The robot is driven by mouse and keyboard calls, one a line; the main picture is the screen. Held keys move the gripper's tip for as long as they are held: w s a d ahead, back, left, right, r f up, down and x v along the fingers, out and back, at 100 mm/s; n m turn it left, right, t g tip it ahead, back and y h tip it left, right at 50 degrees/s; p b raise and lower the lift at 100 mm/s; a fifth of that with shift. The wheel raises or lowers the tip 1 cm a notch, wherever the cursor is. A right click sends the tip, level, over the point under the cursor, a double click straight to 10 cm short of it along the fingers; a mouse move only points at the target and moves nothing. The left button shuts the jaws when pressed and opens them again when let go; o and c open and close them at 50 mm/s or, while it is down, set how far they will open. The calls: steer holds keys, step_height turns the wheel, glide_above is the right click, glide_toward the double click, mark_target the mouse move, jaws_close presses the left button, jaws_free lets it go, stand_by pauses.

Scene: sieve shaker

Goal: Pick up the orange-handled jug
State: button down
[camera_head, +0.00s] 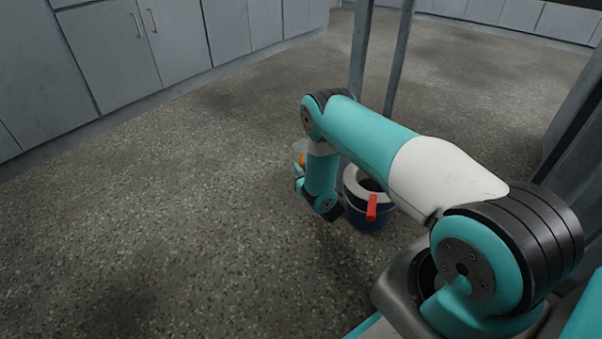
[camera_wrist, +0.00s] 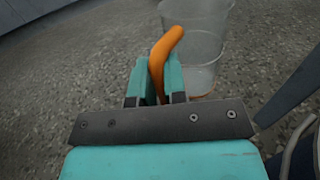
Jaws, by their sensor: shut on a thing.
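The jug (camera_wrist: 205,45) is clear with an orange handle (camera_wrist: 165,50); it shows at the top of the wrist view. My gripper (camera_wrist: 159,80) has its two teal fingers on either side of the handle and is shut on it. In the head view the jug (camera_head: 299,148) is mostly hidden behind my arm, with a bit of orange showing. My gripper (camera_head: 298,180) is low near the floor there, partly hidden by the wrist. I cannot tell whether the jug touches the floor.
A dark blue bucket with a white rim (camera_head: 368,215) and a red handle (camera_head: 371,207) stands close to the right of my wrist. Grey metal posts (camera_head: 360,50) rise behind. Grey cabinets (camera_head: 110,50) line the wall at upper left. The floor at left is clear.

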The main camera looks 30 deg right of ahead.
steer(key=shift+r+p, duration=1.5)
steer(key=shift+r, duration=1.45)
step_height(320, 180, up, 6)
steer(key=p, duration=0.5)
steer(key=shift+r, duration=0.15)
step_height(320, 180, up, 43)
steer(key=p, duration=4.3)
steer(key=shift+p, duration=0.35)
steer(key=shift+r, duration=0.1)
step_height(320, 180, up, 6)
steer(key=p, duration=0.4)
glide_above(301, 161)
steer(key=shift+r+p, duration=0.1)
steer(key=shift+p, duration=0.2)
